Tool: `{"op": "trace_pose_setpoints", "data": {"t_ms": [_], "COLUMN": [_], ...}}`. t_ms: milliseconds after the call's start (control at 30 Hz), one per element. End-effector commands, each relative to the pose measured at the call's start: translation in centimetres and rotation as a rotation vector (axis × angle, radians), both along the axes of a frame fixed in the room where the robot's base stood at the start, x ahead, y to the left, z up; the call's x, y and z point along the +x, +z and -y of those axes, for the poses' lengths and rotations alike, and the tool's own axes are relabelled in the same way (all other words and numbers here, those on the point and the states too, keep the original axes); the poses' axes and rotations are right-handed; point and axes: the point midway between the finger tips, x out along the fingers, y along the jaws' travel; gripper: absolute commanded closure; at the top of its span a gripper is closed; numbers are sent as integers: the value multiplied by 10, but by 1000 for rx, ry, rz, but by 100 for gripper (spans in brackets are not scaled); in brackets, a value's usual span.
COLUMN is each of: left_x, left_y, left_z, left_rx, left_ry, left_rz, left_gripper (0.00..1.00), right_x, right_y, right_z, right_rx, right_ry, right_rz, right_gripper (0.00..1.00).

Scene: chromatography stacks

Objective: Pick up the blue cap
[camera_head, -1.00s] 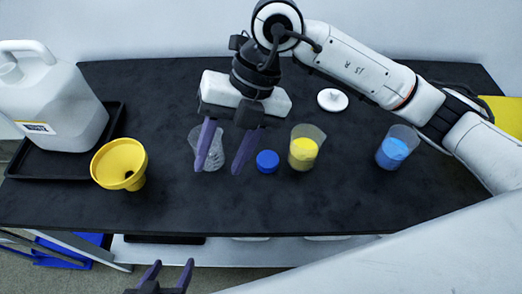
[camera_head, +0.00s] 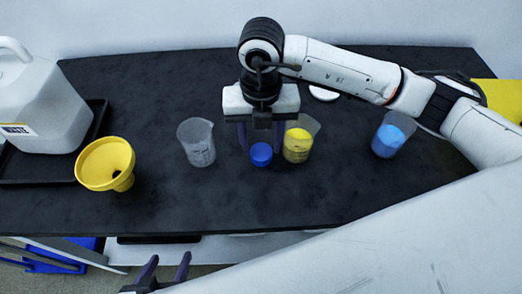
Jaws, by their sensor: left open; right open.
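The blue cap (camera_head: 261,154) lies on the black bench top, between an empty clear beaker (camera_head: 197,143) on its left and a beaker of yellow contents (camera_head: 298,140) on its right. My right gripper (camera_head: 261,145) is open and points down at the cap, with its purple fingers on either side of it in the picture. I cannot tell whether the fingers touch the cap. The right finger is close to the yellow beaker. My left gripper (camera_head: 166,268) is open and empty at the bottom edge, in front of the bench.
A yellow funnel (camera_head: 105,165) stands at the left, near a white jug (camera_head: 42,105) on a black tray (camera_head: 97,118). A beaker of blue contents (camera_head: 389,139) stands at the right. A white lid (camera_head: 323,93) lies behind my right arm. The bench front is clear.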

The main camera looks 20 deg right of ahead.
Motion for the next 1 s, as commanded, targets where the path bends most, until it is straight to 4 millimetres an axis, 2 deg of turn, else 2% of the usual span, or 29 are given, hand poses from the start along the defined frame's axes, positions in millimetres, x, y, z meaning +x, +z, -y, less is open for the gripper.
{"op": "trace_pose_setpoints", "data": {"t_ms": [133, 400, 567, 867, 1000], "left_x": [-2, -4, -3, -2, -2], "left_y": [-4, -6, -6, -3, -3], "left_z": [-1, -2, -2, -2, -2], "left_rx": [1, 4, 4, 3, 3], "left_ry": [1, 3, 3, 4, 4], "left_rz": [-8, -13, -12, -7, -6], "left_gripper": [42, 42, 42, 42, 42], "right_x": [0, 0, 0, 1, 1], "right_y": [-18, -21, -20, -19, -10], "right_z": [0, 0, 0, 0, 0], "right_rx": [0, 0, 0, 1, 2], "right_ry": [0, 1, 1, 1, 1], "right_rz": [-2, 1, 1, 1, 3], "right_gripper": [56, 56, 81, 82, 82]}}
